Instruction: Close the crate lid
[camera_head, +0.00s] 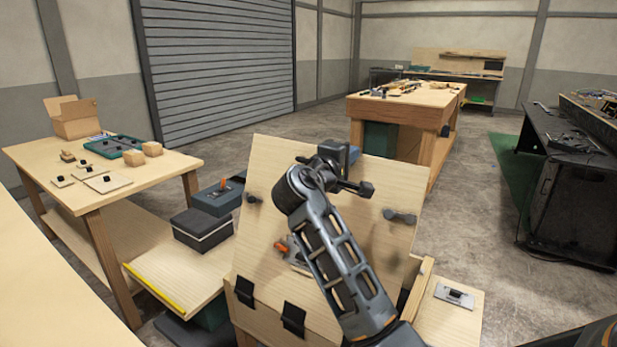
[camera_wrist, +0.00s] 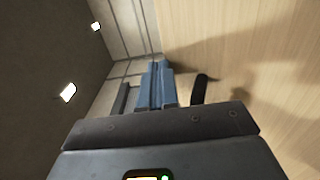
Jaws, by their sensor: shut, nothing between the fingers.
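The crate lid (camera_head: 275,170) is a pale wooden board that stands raised and tilted in the middle of the head view. Two black hinges join its lower edge to the wooden crate (camera_head: 418,290), which is mostly hidden behind the lid and my arm. Dark fittings show near the lid's left and right edges. My gripper (camera_head: 352,156) is at the upper part of the lid, partly hidden by my wrist. In the wrist view my gripper (camera_wrist: 158,80) is shut and empty, beside the lid's wooden face (camera_wrist: 250,50). I cannot tell whether it touches the lid.
An orange-handled fitting (camera_head: 284,248) shows on the lid's face, partly behind my arm. A wooden table (camera_head: 150,178) with small parts stands at left. Dark boxes (camera_head: 203,229) sit left of the lid. A workbench (camera_head: 400,106) stands behind, and open floor (camera_head: 475,215) lies to the right.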

